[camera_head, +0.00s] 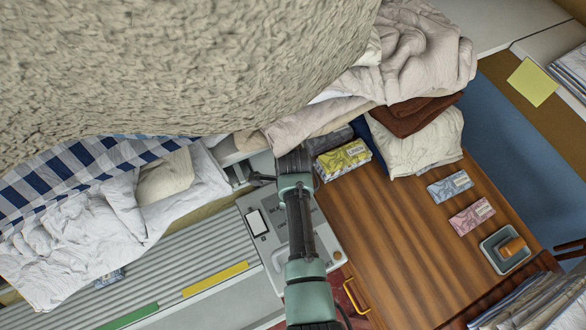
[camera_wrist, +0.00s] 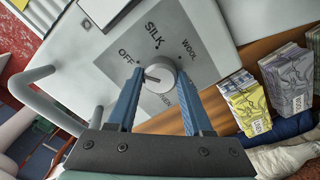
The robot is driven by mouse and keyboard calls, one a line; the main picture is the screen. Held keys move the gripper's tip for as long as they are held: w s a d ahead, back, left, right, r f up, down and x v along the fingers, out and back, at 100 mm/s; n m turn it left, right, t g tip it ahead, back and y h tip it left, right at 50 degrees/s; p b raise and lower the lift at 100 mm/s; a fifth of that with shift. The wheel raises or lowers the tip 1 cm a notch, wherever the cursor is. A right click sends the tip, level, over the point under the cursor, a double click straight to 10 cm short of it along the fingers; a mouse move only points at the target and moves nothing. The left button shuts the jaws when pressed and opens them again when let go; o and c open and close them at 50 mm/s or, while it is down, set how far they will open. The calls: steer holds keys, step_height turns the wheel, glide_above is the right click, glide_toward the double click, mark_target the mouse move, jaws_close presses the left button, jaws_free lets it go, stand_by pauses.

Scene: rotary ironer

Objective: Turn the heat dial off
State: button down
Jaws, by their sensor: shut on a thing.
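The heat dial (camera_wrist: 163,72) is a round grey knob on a grey face plate marked OFF, SILK, WOOL and a partly hidden fourth label. A pale line on the knob points left, a little below the OFF label (camera_wrist: 126,55). My gripper (camera_wrist: 160,76) has its two blue fingers on either side of the knob and is shut on it. In the head view my arm reaches over the control panel (camera_head: 257,222); the dial and fingertips cannot be made out there.
Right of the panel is a wooden table (camera_head: 385,245) with a yellow box (camera_head: 343,158), folded cloths (camera_head: 425,143), and a small tray (camera_head: 489,255). A large beige textured surface (camera_head: 180,60) blocks the upper left. A grey bar handle (camera_wrist: 35,75) shows left of the dial.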

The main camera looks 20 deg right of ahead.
steer(key=n, duration=0.4)
steer(key=shift+n+p, duration=0.3)
steer(key=shift+p, duration=0.1)
steer(key=n, duration=0.4)
steer(key=shift+n, duration=0.3)
steer(key=n+p, duration=0.1)
steer(key=n, duration=1.2)
steer(key=shift+n, duration=0.3)
steer(key=n, duration=0.9)
steer(key=shift+p, duration=0.35)
steer(key=shift+n, duration=1.8)
